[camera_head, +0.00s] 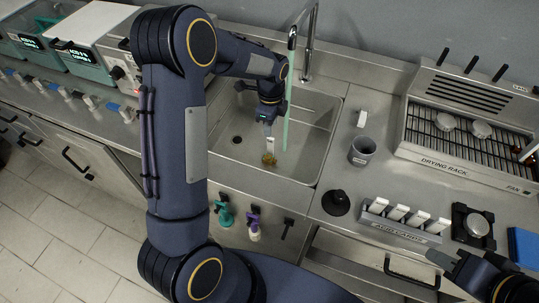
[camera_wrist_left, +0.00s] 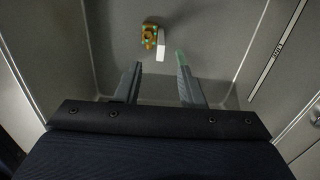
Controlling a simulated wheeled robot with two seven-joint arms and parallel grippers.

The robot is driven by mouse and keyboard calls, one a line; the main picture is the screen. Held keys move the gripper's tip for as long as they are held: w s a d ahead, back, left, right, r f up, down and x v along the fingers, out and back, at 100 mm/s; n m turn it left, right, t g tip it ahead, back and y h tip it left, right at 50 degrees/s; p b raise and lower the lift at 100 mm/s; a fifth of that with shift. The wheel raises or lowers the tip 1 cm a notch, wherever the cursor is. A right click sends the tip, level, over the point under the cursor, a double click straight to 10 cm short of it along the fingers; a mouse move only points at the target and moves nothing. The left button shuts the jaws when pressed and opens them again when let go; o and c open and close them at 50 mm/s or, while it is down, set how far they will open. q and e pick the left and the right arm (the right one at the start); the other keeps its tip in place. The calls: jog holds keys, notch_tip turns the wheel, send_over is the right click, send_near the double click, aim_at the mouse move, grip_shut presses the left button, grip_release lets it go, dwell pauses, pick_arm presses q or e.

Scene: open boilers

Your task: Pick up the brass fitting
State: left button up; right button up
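The brass fitting (camera_head: 268,159) lies on the floor of the steel sink (camera_head: 316,104). In the left wrist view the fitting (camera_wrist_left: 150,34) looks brass with greenish patches, and a white tag (camera_wrist_left: 161,46) is beside it. My left gripper (camera_head: 269,126) reaches down into the sink above the fitting. In the wrist view its two fingers (camera_wrist_left: 159,66) are apart with nothing between them, and the fitting lies beyond the tips. My right gripper (camera_head: 447,268) is partly in view at the lower right, away from the sink; its opening is unclear.
A tap (camera_head: 310,40) stands behind the sink, with a pale green vertical streak (camera_head: 287,105) below its spout, close to my left gripper. A grey mug (camera_head: 362,151), drying rack (camera_head: 465,145) and a tray of white-topped items (camera_head: 402,222) stand right of the sink.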

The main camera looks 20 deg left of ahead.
aim_at(271, 138)
pick_arm(q)
notch_tip(271, 138, down, 8)
jog(key=shift+r+p, duration=0.1)
jog(key=shift+p, duration=0.85)
grip_shut()
